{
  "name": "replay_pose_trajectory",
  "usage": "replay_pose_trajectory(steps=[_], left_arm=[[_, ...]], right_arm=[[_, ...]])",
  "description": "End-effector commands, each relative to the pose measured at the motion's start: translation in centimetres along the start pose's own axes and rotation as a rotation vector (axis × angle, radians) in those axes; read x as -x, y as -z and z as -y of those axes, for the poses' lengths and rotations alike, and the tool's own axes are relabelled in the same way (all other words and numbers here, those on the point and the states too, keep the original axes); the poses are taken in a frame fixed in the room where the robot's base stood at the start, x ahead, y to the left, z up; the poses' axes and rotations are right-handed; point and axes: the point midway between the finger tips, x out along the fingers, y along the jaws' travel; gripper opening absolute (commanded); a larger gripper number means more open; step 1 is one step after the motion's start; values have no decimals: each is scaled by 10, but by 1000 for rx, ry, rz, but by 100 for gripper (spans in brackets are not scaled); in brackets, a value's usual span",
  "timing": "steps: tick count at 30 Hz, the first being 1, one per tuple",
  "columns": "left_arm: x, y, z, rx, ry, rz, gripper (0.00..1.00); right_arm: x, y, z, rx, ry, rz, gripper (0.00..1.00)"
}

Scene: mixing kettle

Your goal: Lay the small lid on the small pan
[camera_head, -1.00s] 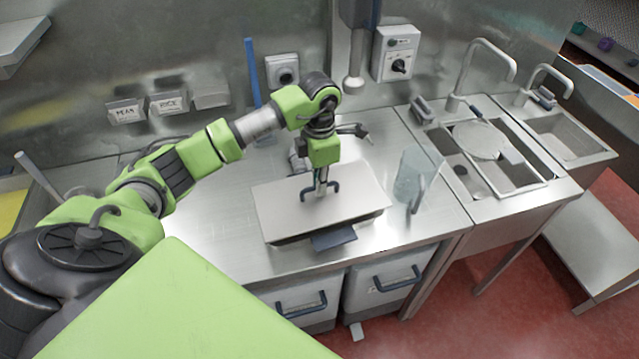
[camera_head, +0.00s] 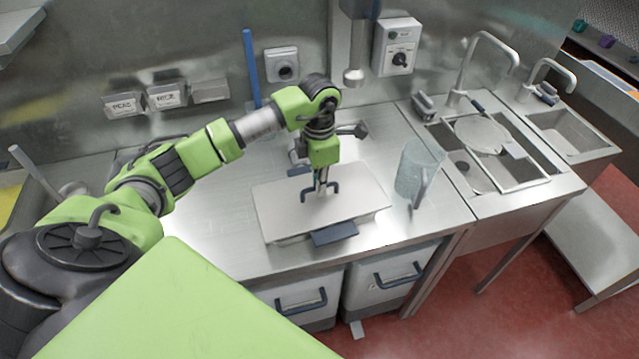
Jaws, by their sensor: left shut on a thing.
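The small lid (camera_head: 352,203) is a flat, pale rectangular plate with a dark handle (camera_head: 306,192) on top. My left gripper (camera_head: 322,187) points down at the middle of the lid and is shut on its handle. The small pan lies under the lid and is almost wholly hidden; a blue-grey grip or tab (camera_head: 334,234) sticks out at the front edge. The lid looks to lie flat over the pan, but I cannot tell whether it touches all round. My right gripper is not in view.
A clear jug (camera_head: 413,176) stands right of the lid on the steel counter (camera_head: 216,228). Sinks with taps (camera_head: 484,62) are farther right. A blue stick (camera_head: 250,68) leans on the back wall. Bins with dark handles (camera_head: 398,278) sit under the counter. Counter left of the lid is clear.

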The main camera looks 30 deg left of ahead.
Motion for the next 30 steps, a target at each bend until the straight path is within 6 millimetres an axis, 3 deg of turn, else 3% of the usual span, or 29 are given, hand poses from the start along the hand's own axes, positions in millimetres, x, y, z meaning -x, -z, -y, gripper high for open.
replay_pose_trajectory(steps=[20,21,23,30], left_arm=[[-2,0,0,0,-1,2,0],[-2,0,0,0,-1,2,13],[-2,0,0,0,-1,2,27],[-2,0,0,0,0,1,27]], right_arm=[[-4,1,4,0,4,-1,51],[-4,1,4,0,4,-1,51],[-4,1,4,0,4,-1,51],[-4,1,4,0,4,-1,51]])
